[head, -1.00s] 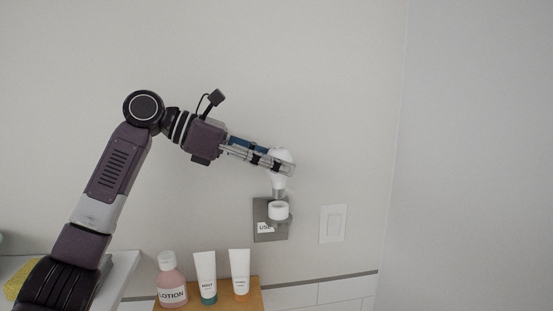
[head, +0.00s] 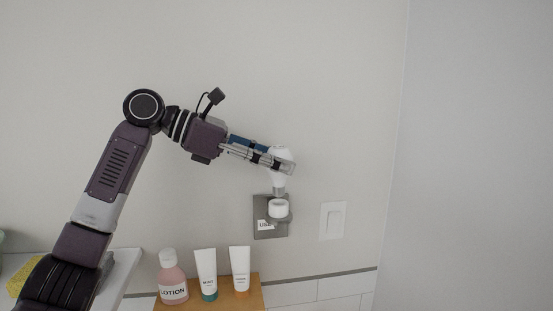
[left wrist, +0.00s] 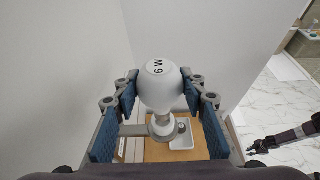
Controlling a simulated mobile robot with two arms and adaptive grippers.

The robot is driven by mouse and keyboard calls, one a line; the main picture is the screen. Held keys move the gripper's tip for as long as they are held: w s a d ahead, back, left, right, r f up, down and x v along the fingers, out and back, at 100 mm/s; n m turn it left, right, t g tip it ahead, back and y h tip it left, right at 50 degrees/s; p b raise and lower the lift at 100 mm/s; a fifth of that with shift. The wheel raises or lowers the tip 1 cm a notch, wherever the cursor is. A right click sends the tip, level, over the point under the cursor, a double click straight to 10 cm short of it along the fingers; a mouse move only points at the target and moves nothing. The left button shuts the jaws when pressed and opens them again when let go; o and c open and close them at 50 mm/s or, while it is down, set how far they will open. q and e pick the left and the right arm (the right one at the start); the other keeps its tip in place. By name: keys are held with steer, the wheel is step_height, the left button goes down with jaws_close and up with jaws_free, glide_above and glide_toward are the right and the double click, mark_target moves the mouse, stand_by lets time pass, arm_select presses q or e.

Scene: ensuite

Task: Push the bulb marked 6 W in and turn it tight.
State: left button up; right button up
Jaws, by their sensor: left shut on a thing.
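The white bulb marked 6 W (left wrist: 160,86) is between the blue-padded fingers of my left gripper (head: 281,162), which is shut on it. In the head view the bulb (head: 279,180) hangs base down, just above the white socket (head: 278,209) on the grey wall plate (head: 258,204). The bulb's metal base is at or very near the socket's mouth; I cannot tell whether it is inside. In the left wrist view the socket (left wrist: 162,130) shows partly below the bulb. My right gripper is not clearly visible as a gripper in the head view.
A light switch (head: 333,221) is on the wall right of the plate. A pink lotion bottle (head: 172,281) and two tubes (head: 206,274) stand on a wooden surface (head: 254,289) below. A white ledge with a yellow sponge (head: 25,277) is at lower left. Wall space above is free.

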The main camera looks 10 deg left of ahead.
mark_target(277, 177)
stand_by(0.4)
arm_select(q)
steer(key=shift+p, duration=0.4)
stand_by(0.4)
steer(key=shift+r+p, duration=0.1)
steer(key=shift+p, duration=0.35)
steer(key=shift+f+b, duration=0.65)
steer(key=shift+f, duration=1.4)
